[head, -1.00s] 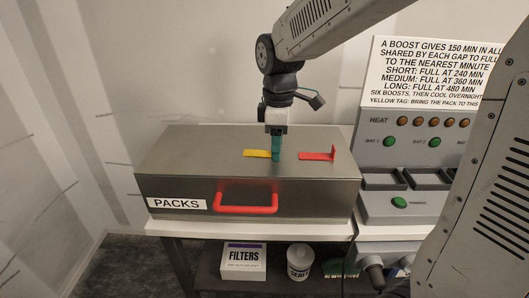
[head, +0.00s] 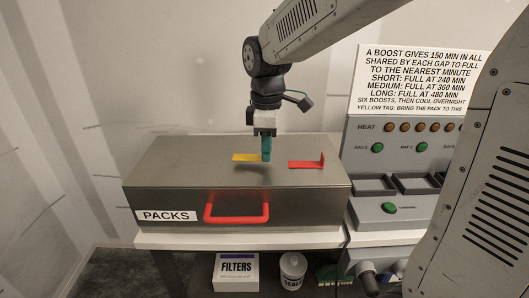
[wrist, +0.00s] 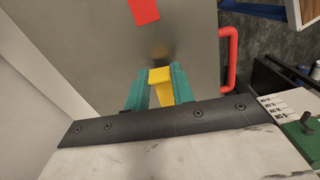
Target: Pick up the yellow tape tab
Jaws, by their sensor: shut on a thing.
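The yellow tape tab (head: 244,157) is a small flat strip over the top of the grey metal PACKS box (head: 190,165). My gripper (head: 267,157) points straight down, its teal fingers shut on the right end of the tab. The tab seems slightly above the lid, though the gap is hard to see. In the wrist view the tab (wrist: 161,86) sits between the two teal fingertips of my gripper (wrist: 160,90), which hide part of its sides.
A red tab (head: 306,165) with an upright end lies on the lid to the right. The box front has a red handle (head: 237,219). A heater panel (head: 395,150) with green buttons stands right. A FILTERS box (head: 236,272) and a white tub (head: 292,270) sit below.

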